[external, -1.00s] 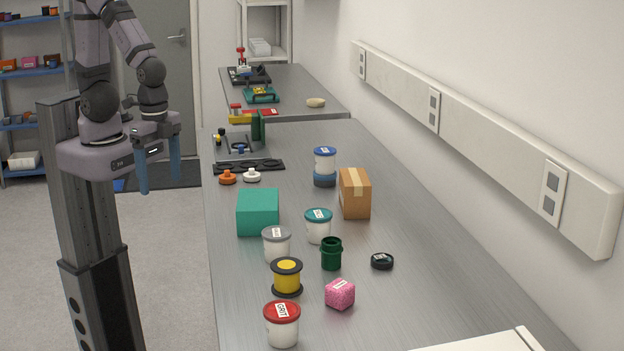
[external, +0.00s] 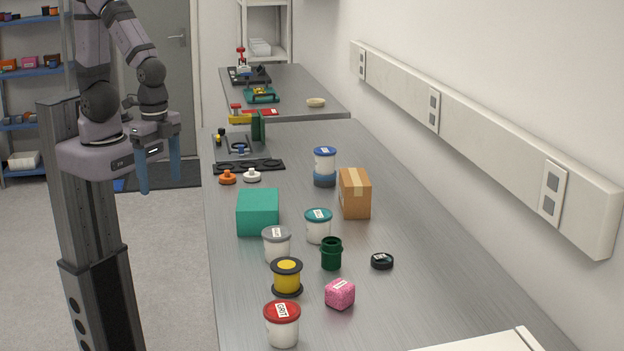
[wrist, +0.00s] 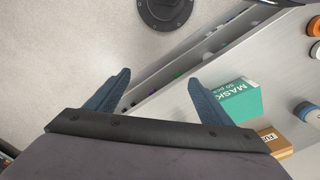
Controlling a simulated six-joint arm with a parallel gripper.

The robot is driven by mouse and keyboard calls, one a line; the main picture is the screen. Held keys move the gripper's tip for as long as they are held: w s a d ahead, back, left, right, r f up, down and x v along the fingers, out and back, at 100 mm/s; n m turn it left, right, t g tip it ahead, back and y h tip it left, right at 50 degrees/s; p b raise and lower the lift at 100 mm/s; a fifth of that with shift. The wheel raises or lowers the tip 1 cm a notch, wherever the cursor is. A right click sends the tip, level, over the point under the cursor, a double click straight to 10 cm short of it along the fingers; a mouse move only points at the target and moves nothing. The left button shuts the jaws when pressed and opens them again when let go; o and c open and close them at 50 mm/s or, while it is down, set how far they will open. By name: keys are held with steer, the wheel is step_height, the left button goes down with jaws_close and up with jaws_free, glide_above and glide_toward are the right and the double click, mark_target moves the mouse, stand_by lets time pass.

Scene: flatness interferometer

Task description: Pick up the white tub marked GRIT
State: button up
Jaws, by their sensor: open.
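The white tub marked GRIT (external: 282,325) has a red lid with a white label. It stands upright at the near left edge of the bench in the external view. My gripper (external: 159,190) hangs to the left of the bench, over the floor, well apart from the tub. Its two blue fingers point down. In the wrist view my gripper (wrist: 155,95) is open with nothing between the fingers. The GRIT tub does not show in the wrist view.
Near the GRIT tub stand a yellow spool (external: 287,278), a pink cube (external: 340,294), a grey-lidded tub (external: 277,245), a dark green jar (external: 331,254) and a teal-lidded tub (external: 318,226). A teal box (external: 258,212) stands farther back.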

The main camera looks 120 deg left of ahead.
steer(key=w+d+f+t+b, duration=0.3)
steer(key=w+f+b, duration=0.1)
steer(key=w, duration=0.5)
steer(key=w+d+f+t+b, duration=0.3)
steer(key=w+b, duration=0.3)
steer(key=w, duration=0.4)
steer(key=w+d+f+t+h+b, duration=0.1)
steer(key=w+d+f+t+b, duration=0.3)
steer(key=w, duration=0.5)
steer(key=shift+w+f+m+b, duration=0.15)
steer(key=shift+f+m+b, duration=0.15)
steer(key=shift+f+b, duration=0.65)
steer(key=w+d+t+b, duration=0.1)
steer(key=w+t+b, duration=0.1)
steer(key=w+d+f+t+b, duration=0.1)
steer(key=w+t+b, duration=0.1)
steer(key=w, duration=0.1)
steer(key=w+d+t+b, duration=0.1)
steer(key=w+b, duration=0.1)
steer(key=b, duration=0.1)
steer(key=shift+w+d+f+t+y, duration=0.15)
steer(key=shift+w+f+t+y, duration=0.05)
steer(key=shift+f+t+y, duration=0.2)
steer(key=shift+w+d+n+t+y+b, duration=0.3)
steer(key=shift+w+d+n+t+b, duration=0.1)
steer(key=shift+t+b, duration=0.4)
steer(key=shift+r+t, duration=0.3)
steer(key=shift+r, duration=0.05)
